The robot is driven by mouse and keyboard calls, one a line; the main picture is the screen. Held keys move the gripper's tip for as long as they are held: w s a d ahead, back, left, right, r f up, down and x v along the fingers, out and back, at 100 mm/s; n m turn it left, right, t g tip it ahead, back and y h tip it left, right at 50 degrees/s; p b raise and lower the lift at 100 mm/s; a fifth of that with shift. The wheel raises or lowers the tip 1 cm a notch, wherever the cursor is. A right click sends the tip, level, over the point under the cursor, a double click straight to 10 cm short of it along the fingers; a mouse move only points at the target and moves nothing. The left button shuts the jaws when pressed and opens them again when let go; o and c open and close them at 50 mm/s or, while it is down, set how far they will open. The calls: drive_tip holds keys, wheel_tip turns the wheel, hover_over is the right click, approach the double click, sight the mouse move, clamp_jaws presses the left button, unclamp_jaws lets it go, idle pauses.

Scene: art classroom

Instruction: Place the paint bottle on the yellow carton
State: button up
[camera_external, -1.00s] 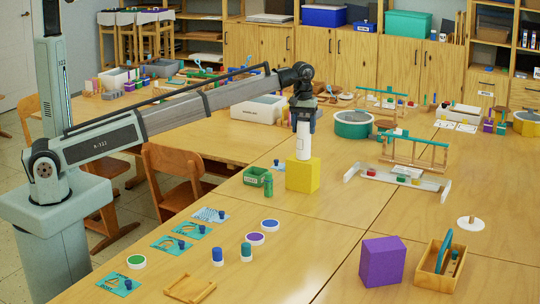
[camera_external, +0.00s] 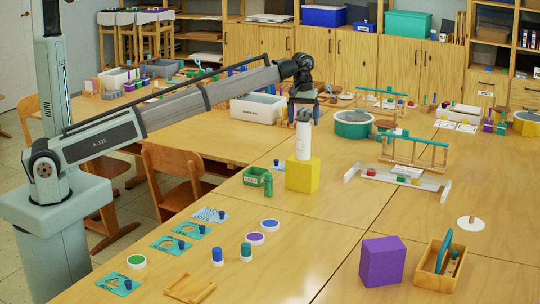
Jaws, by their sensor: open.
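The yellow carton (camera_external: 302,175) stands on the table near the middle of the external view. A white paint bottle (camera_external: 303,140) stands upright on top of the carton, its base on the carton's upper face. My gripper (camera_external: 304,110) is just above and around the bottle's top, pointing down. Its fingers are apart and the jaws are open. Whether a finger still touches the bottle's top cannot be told.
A wooden rack on a white base (camera_external: 400,182) is to the right. A purple block (camera_external: 383,261) stands at the front right. Table around the carton's front is clear.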

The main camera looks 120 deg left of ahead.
wheel_tip(320, 180, up, 9)
drive_tip(key=shift+s+f, duration=0.15)
